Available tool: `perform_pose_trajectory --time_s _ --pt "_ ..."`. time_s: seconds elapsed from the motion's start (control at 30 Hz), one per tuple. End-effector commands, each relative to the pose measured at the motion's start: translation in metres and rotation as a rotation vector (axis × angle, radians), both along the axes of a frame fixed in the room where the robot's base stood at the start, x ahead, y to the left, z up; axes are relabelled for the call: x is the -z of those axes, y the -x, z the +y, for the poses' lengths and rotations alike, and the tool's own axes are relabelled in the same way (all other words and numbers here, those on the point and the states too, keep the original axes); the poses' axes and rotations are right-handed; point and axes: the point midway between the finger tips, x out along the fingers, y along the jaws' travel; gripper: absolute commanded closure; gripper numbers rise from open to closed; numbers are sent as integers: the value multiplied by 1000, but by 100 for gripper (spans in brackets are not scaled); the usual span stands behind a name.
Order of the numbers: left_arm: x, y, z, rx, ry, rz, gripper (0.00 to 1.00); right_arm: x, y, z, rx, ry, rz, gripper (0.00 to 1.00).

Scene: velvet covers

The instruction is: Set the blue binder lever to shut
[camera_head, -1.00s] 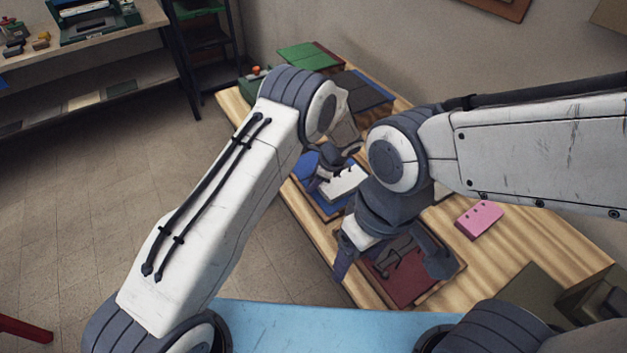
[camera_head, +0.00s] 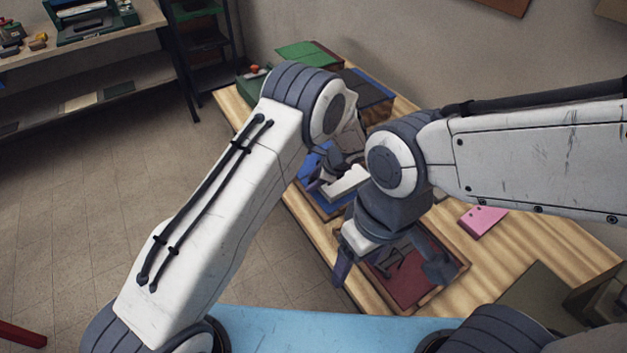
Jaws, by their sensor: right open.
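The blue binder (camera_head: 318,196) lies on a wooden tray on the table, beyond the red one. Its lever is hidden behind my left gripper (camera_head: 328,184), which is over the binder; I cannot tell whether its jaws are open or shut. A white piece shows beside that gripper, partly hidden by my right arm. My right gripper (camera_head: 388,275) is open, its fingers spread above the dark red binder (camera_head: 412,280). A dark metal lever mechanism (camera_head: 393,264) shows on the red binder between these fingers.
A pink punched card (camera_head: 482,220) lies on the wooden table (camera_head: 515,243) to the right. Green and dark folders (camera_head: 305,52) lie at the far end. An olive box (camera_head: 545,297) stands at the near right.

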Motion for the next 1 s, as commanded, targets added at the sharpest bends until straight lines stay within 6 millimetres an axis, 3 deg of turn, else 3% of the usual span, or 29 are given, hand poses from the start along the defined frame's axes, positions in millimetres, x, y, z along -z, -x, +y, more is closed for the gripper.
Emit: perform_pose_trajectory --time_s 0.43,0.8,1.0 --pt "-9 1 -5 3 0 -3 45 3 0 0 0 0 0 29" --pt "-68 20 -35 4 2 -4 45 17 0 0 0 0 0 29" --pt "-87 26 -44 2 1 -1 45 19 0 0 0 0 0 29"
